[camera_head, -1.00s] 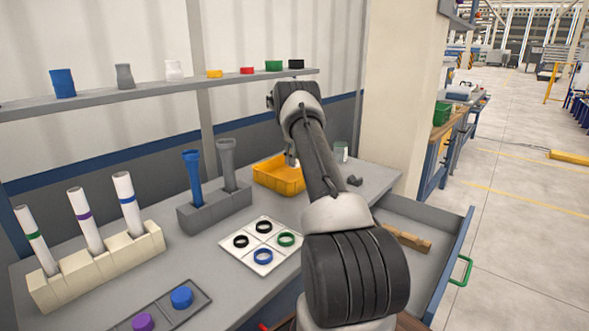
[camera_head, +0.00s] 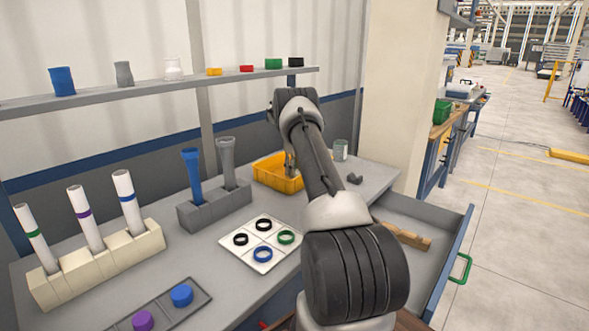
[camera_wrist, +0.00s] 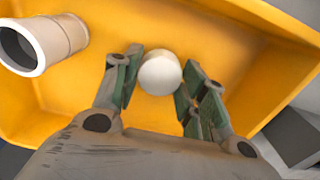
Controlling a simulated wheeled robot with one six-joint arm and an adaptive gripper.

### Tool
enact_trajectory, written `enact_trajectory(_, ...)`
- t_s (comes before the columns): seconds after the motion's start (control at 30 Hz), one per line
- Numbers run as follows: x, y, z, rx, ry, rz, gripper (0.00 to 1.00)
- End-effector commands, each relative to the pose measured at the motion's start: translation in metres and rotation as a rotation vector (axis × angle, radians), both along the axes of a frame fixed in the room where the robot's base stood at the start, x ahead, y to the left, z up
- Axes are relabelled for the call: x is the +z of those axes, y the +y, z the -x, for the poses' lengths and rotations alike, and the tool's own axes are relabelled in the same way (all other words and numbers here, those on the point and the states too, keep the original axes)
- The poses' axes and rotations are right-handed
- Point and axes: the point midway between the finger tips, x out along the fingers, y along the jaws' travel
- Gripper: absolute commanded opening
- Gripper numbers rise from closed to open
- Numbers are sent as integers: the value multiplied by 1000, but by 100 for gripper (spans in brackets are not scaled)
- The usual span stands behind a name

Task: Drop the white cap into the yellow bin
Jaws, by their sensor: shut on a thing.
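The white cap (camera_wrist: 160,72) is a small round piece between the green-padded fingers of my gripper (camera_wrist: 160,84) in the wrist view. My gripper is shut on it. The yellow bin (camera_wrist: 215,45) fills most of the wrist view behind the cap, so the cap is over or inside the bin; I cannot tell its exact height. In the head view the yellow bin (camera_head: 268,178) stands at the back of the bench, and my gripper (camera_head: 290,170) points down at it. The cap is hidden there.
A whitish hollow pipe piece (camera_wrist: 45,42) lies in the bin, left of my gripper. In the head view, a grey holder (camera_head: 200,214) with a blue and a grey pipe stands left of the bin. A tray of rings (camera_head: 240,258) lies in front. A drawer (camera_head: 425,225) is open at right.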

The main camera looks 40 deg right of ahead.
Motion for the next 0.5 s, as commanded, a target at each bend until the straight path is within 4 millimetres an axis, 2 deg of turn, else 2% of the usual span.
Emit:
enact_trajectory(0.03,0,0,0,0,0,0,26)
enact_trajectory(0.07,0,0,0,0,0,0,44)
enact_trajectory(0.17,0,0,0,0,0,0,62)
enact_trajectory(0.5,2,0,0,0,0,0,64)
